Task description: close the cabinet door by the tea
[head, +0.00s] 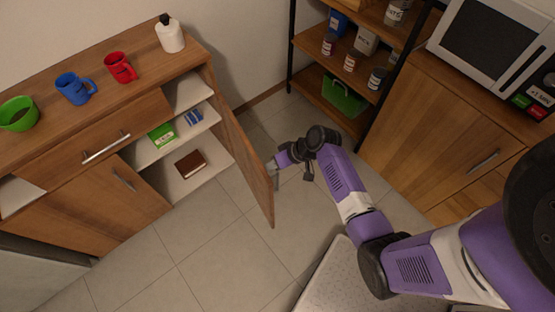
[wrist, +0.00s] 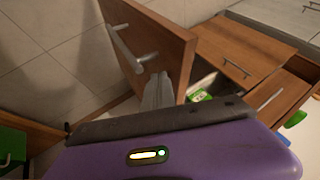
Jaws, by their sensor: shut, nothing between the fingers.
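The wooden cabinet door (head: 243,155) on the right of the left-hand cabinet stands wide open, swung out over the floor. In the wrist view the door (wrist: 165,35) shows its outer face with a metal bar handle (wrist: 127,50). A green box with white lettering (head: 161,136), possibly the tea, lies on a shelf inside the open cabinet. My gripper (head: 272,165) is at the outer, handle side of the door, near its free edge. Its fingers (wrist: 158,90) are shut and empty, very close to the door; I cannot tell whether they touch it.
A dark red-brown book (head: 190,164) and a blue item (head: 194,117) lie inside the cabinet. Mugs (head: 121,67) and a white bottle (head: 169,34) stand on top. A shelf rack with a green basket (head: 344,97) stands behind. The tiled floor (head: 215,240) before the cabinet is clear.

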